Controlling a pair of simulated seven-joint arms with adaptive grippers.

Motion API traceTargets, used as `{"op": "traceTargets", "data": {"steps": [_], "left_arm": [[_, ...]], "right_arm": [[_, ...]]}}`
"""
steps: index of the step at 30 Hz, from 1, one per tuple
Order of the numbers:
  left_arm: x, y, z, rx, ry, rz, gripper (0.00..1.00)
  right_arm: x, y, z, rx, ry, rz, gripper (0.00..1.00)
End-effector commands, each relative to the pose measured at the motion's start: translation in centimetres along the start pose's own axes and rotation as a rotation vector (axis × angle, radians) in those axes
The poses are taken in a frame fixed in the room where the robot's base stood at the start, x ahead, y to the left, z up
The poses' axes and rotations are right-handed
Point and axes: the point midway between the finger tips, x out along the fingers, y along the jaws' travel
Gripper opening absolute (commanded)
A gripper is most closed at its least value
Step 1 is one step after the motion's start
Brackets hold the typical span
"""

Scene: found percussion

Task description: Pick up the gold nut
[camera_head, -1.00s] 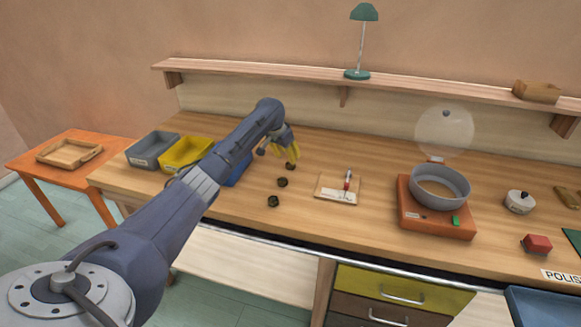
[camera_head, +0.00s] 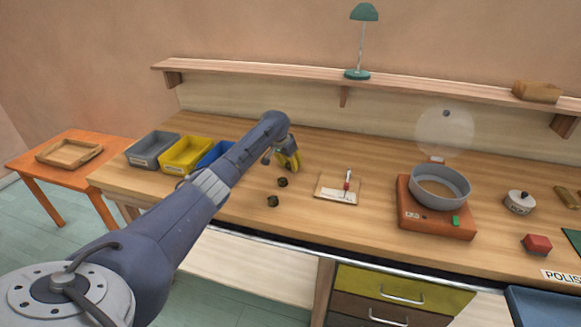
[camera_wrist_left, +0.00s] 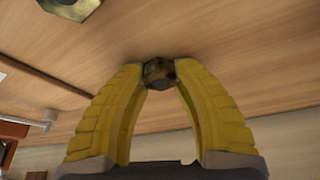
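My left gripper (camera_head: 291,166) points down at the bench, with its yellow fingers left of the notepad. In the left wrist view, a dark gold hex nut (camera_wrist_left: 158,72) sits between the two fingertips (camera_wrist_left: 161,76). The tips come close to it on both sides; I cannot tell whether they press on it. In the head view the fingers hide this nut. Two other dark nuts lie nearer the front, one at the middle (camera_head: 283,182) and one closer to the edge (camera_head: 273,201). A brassy nut (camera_wrist_left: 72,6) is cut off at the wrist view's top. My right gripper is not in view.
Grey (camera_head: 152,149), yellow (camera_head: 187,154) and blue (camera_head: 214,153) bins stand at the left, the blue one partly behind my arm. A notepad (camera_head: 338,196) lies right of the nuts. An orange device (camera_head: 436,222) with a grey pan (camera_head: 440,184) stands further right.

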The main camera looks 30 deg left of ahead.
Motion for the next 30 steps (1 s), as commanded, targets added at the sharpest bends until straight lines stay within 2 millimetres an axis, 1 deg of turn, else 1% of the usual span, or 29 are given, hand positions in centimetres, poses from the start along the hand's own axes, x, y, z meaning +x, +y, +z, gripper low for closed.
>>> {"op": "traceTargets", "data": {"steps": [1,6,18,22,26,30], "left_arm": [[0.0,0.0,0.0,0.0,0.0,0.0,0.18],[0.0,0.0,0.0,0.0,0.0,0.0,0.0],[0.0,0.0,0.0,-0.001,-0.001,0.0,0.0],[-0.4,0.0,-0.2,-0.001,0.0,0.001,0.0],[-1.4,0.0,-0.6,0.0,0.002,0.001,0.0],[-3.3,0.0,-1.5,0.0,0.004,0.0,0.0]], "right_arm": [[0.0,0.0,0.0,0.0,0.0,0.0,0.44],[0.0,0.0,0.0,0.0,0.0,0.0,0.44],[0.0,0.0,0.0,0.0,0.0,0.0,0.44],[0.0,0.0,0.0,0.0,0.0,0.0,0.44],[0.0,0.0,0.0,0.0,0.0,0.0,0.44],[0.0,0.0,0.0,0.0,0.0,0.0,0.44]]}}
